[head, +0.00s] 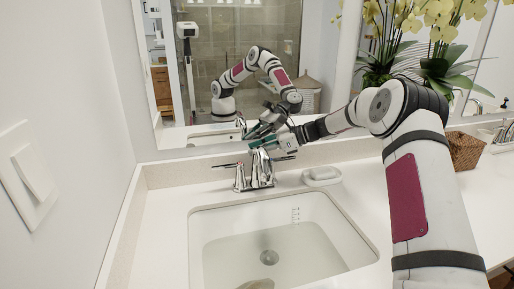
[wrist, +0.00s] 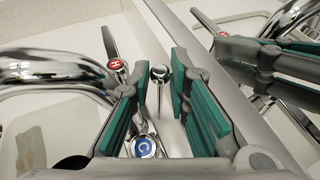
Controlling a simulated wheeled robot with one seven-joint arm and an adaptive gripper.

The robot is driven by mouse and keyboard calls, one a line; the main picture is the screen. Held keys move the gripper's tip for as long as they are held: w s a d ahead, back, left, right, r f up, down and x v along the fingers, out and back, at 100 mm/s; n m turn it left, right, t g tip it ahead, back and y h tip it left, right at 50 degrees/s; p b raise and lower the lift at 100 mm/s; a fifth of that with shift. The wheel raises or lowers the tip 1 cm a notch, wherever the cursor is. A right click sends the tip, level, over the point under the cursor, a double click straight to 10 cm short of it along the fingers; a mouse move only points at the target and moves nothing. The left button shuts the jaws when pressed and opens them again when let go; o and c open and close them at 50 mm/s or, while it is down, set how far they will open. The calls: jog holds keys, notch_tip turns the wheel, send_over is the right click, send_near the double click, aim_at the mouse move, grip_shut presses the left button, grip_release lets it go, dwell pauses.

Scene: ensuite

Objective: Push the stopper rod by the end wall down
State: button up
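The stopper rod (wrist: 159,74) shows in the wrist view as a small chrome knob behind the faucet, between the hot and cold handles and close to the mirror. My gripper (wrist: 153,78) is open, with its teal-padded fingers on either side of the knob in the picture and a gap to each. I cannot tell how high the fingertips are above it. In the head view my gripper (head: 262,141) is over the back of the chrome faucet (head: 258,172), and the rod is hidden there. The drain (head: 268,257) lies in the basin floor.
The hot handle (wrist: 117,65) and cold handle (wrist: 145,147) are close to my fingers. The mirror (wrist: 205,65) stands just behind, reflecting my gripper. A soap dish (head: 322,176) sits right of the faucet. A wicker basket (head: 465,150) is farther right. The basin (head: 215,240) is in front.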

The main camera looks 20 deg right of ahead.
jog(key=shift+o, duration=1.3)
jog(key=shift+f, duration=0.2)
jog(key=shift+r, duration=0.1)
